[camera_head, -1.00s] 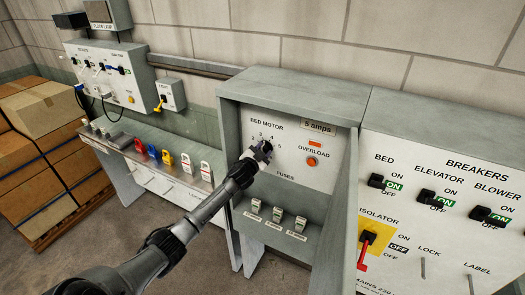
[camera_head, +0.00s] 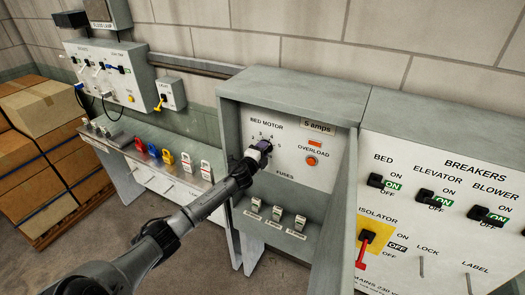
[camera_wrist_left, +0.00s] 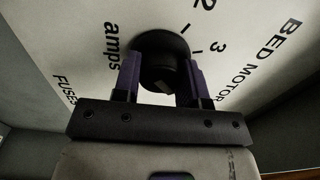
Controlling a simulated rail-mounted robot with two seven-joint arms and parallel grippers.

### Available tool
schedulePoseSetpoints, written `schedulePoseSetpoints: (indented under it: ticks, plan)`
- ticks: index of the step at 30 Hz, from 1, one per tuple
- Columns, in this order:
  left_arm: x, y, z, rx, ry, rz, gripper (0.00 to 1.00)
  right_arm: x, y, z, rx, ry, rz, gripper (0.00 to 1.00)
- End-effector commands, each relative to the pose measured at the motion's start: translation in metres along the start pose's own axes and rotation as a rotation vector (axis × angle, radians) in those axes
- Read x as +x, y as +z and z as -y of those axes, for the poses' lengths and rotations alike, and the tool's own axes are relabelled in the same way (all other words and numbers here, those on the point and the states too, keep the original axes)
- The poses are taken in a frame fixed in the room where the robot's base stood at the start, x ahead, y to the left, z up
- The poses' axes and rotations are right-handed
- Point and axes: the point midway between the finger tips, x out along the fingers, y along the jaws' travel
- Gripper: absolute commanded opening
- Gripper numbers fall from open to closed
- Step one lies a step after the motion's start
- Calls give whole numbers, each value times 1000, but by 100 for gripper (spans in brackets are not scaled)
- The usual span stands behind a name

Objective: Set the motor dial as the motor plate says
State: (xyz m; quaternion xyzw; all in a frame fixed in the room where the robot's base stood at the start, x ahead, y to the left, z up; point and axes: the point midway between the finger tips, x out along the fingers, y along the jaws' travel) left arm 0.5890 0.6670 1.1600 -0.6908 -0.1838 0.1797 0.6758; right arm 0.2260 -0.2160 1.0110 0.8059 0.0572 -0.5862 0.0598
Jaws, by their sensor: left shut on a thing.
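The bed motor dial (camera_wrist_left: 163,62) is a round black knob on the white panel (camera_head: 293,133) inside the open grey cabinet. My left gripper (camera_head: 262,148) is at the dial, and in the left wrist view its two fingers (camera_wrist_left: 160,78) stand on either side of the knob, shut on it. Numbers 2 and 3 and the word "amps" show around the dial in the wrist view. The dial's pointer is hidden or too dark to read. The motor plate (camera_head: 318,127) at the panel's top right reads "5 amps". My right gripper is not in view.
An orange overload button (camera_head: 311,161) sits right of the dial. Several fuses (camera_head: 278,216) stand on the ledge below. The cabinet door (camera_head: 345,215) stands open on the right, beside the breaker panel (camera_head: 440,205). A bench with coloured padlocks (camera_head: 153,151) is at left.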

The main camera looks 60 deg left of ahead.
Motion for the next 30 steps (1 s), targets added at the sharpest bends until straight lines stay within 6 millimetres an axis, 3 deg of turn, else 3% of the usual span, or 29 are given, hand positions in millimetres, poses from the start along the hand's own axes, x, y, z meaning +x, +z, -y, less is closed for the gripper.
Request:
schedulePoseSetpoints:
  ticks: [15,30]
  plan:
    - [0,0,0,348,1,0,15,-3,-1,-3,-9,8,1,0]
    - [0,0,0,433,0,2,15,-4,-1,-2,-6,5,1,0]
